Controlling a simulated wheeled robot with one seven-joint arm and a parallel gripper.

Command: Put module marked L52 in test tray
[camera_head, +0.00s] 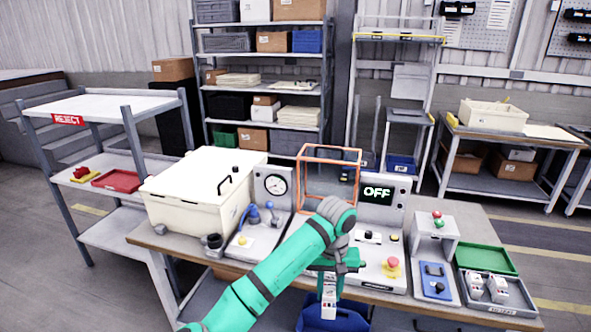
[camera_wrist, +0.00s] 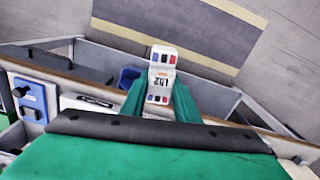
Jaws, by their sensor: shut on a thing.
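My gripper (camera_head: 330,272) is shut on a white module (camera_head: 328,298), held upright in front of the bench's front edge. In the wrist view the module (camera_wrist: 161,82) shows the mark L52 and red and blue blocks, and sits between the green fingers of my gripper (camera_wrist: 158,98). I cannot tell which tray is the test tray.
A blue bin (camera_head: 335,322) stands low beneath the held module. The bench (camera_head: 185,248) carries a white chest (camera_head: 190,195), a gauge panel (camera_head: 272,184), an orange-framed cage (camera_head: 330,150), an OFF display (camera_head: 378,192) and a blue fixture (camera_head: 435,281). A REJECT rack (camera_head: 100,105) stands left.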

